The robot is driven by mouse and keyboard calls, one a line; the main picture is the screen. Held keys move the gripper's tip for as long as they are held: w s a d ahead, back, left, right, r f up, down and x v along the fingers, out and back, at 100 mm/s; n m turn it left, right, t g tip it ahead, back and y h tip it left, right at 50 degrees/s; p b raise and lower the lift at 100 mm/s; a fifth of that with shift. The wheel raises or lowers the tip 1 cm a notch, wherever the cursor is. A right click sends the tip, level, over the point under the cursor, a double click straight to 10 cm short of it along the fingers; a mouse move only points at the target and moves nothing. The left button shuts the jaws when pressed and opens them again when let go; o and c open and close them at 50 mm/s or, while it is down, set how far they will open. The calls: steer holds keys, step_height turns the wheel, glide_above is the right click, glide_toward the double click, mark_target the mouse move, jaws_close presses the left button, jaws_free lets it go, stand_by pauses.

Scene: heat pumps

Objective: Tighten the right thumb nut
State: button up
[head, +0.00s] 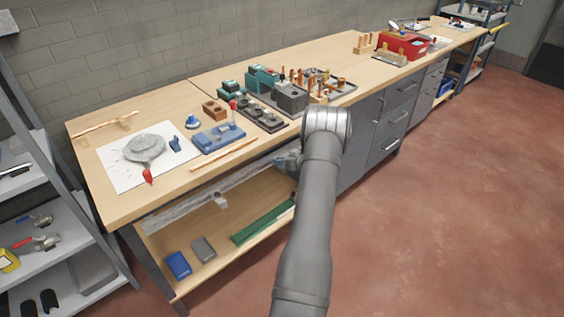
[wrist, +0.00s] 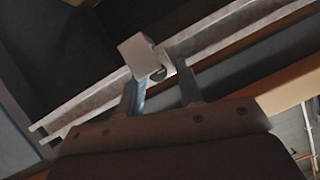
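A long grey metal rail (head: 225,190) runs under the front edge of the workbench, with a small light block (head: 220,201) on its left part. My gripper (head: 284,160) is at the right part of this rail, mostly hidden by my arm. In the wrist view, a grey block (wrist: 140,54) sits on the rail (wrist: 92,108). A small rounded part (wrist: 162,74), perhaps the thumb nut, shows dimly at its lower right. My gripper (wrist: 158,80) has its two fingers apart, on either side of this part. Contact cannot be made out.
The workbench top (head: 150,190) is just above the rail. A lower shelf (head: 215,242) holds a blue box (head: 178,265), a grey box (head: 203,249) and a green strip (head: 263,222). Grey drawers (head: 395,115) stand to the right. The red floor in front is clear.

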steer(key=v, duration=0.5)
stand_by(0.3)
steer(key=x, duration=0.5)
steer(key=shift+w, duration=0.1)
steer(key=shift+n+t+h, duration=0.5)
steer(key=shift+n, duration=0.3)
